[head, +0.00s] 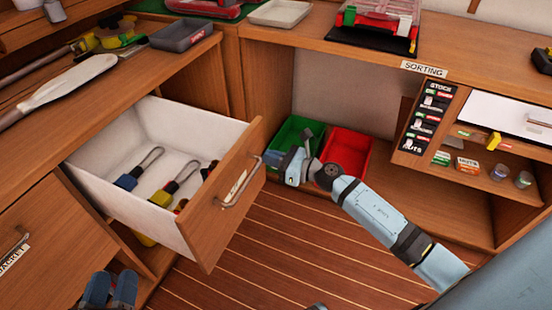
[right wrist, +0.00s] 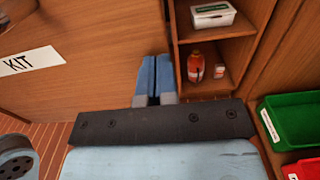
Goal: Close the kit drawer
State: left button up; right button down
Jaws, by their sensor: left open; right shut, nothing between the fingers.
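The kit drawer (head: 118,128) is pulled open from the left cabinet in the head view. Its wooden front (head: 215,225) has a metal handle (head: 245,190) and a label; the right wrist view shows a panel with a KIT label (right wrist: 33,60). Tools with metal loops lie inside the drawer. My right gripper (head: 272,158) is shut and empty, close to the far upper end of the drawer front. It also shows in the right wrist view (right wrist: 152,65), against the wood panel; I cannot tell if it touches. My left gripper (head: 110,285) is open, low at the bottom left.
A green bin (head: 292,135) and a red bin (head: 348,150) stand behind my right arm. The sorting shelf (head: 428,115) with small items is at the right. The counter (head: 60,140) above the drawer holds a grey tray (head: 182,34). The plank floor is clear.

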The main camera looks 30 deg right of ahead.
jog(key=x, duration=1.2)
jog(key=shift+w+a+b, duration=0.3)
jog(key=shift+b, duration=0.1)
jog(key=b, duration=0.2)
send_near(173, 124)
jog(key=shift+s+d+f, duration=0.2)
jog(key=shift+d+f, duration=0.25)
jog(key=shift+f, duration=0.15)
jog(key=shift+s+d+f, duration=0.2)
jog(key=shift+d+f, duration=0.3)
jog(key=shift+f, duration=0.05)
jog(key=b+x, duration=0.5)
jog(key=x, duration=0.7)
jog(key=shift+w+a+b, duration=0.45)
jog(key=shift+w+b, duration=0.05)
jog(key=shift+b, duration=0.05)
pick_arm(q)
notch_tip(173, 124, down, 7)
jog(key=d+m+g+h, duration=0.1)
jog(key=d+g, duration=0.1)
jog(key=shift+s+g, duration=0.2)
jog(key=shift+g, duration=0.1)
pick_arm(e)
jog(key=shift+r, duration=0.4)
